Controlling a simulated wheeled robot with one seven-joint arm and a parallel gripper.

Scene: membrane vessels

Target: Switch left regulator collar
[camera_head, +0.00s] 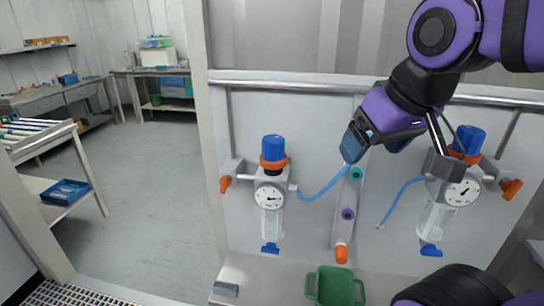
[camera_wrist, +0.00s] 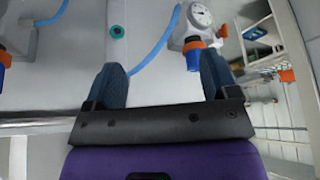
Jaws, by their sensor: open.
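The left regulator has a blue knob (camera_head: 273,147) on top, an orange collar (camera_head: 272,163) under it, then a round gauge (camera_head: 269,196) and a clear bowl. The wrist view, turned over, shows the same orange collar (camera_wrist: 194,44) and blue knob (camera_wrist: 194,61) just beyond my right-hand finger, which partly overlaps them. My gripper (camera_head: 372,146) is open and empty. In the head view it hangs to the right of the left regulator, clear of it, between the two regulators. Both fingers show in the wrist view (camera_wrist: 163,78), wide apart.
A matching right regulator (camera_head: 460,191) stands behind and beside my arm. Blue tubing (camera_head: 322,187) runs from the left regulator to a centre strip with teal and purple ports. A metal rail (camera_head: 290,84) crosses above. A green bin (camera_head: 335,286) sits below. Open floor lies left.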

